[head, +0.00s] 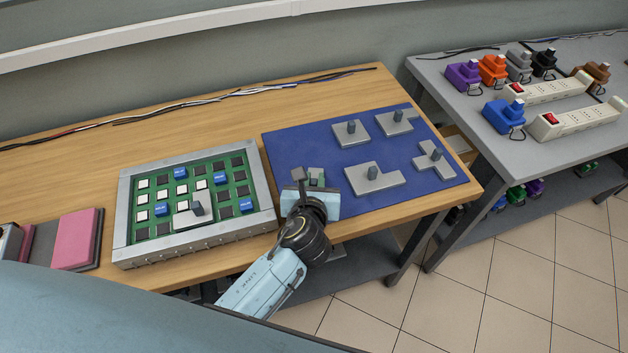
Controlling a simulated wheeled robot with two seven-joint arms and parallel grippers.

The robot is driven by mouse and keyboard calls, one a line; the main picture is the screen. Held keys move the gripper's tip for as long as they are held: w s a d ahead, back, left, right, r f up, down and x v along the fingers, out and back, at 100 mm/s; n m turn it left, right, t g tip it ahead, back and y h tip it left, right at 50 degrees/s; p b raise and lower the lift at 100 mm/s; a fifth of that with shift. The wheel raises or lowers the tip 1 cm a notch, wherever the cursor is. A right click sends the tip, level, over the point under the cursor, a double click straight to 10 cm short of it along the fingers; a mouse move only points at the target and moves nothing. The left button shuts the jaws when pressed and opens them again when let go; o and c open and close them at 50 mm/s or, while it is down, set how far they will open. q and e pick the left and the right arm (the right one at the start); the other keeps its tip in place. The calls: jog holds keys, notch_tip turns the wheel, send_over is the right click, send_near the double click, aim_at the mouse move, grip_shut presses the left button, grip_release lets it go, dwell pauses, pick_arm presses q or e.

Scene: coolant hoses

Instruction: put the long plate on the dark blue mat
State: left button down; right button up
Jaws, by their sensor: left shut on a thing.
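The dark blue mat (290,146) lies on the right part of the wooden table. My left gripper (308,181) is over the mat's near left part, shut on a small grey-green piece (317,174). The gripper hides much of this piece, so I cannot tell its full shape or whether it touches the mat. A light grey plate (181,219) with a dark knob sits low on the green board (170,168); I cannot tell whether it is the long plate. My right gripper is out of view.
Cables (235,92) run along the table's back. Pink and dark pads (75,240) lie at left. A grey table (560,150) with power strips stands right.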

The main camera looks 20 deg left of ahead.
pick_arm(q)
jog(key=shift+f, duration=0.1)
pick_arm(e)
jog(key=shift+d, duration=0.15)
pick_arm(q)
jog(key=c, duration=1.4)
grip_release()
jog(key=shift+o, duration=0.2)
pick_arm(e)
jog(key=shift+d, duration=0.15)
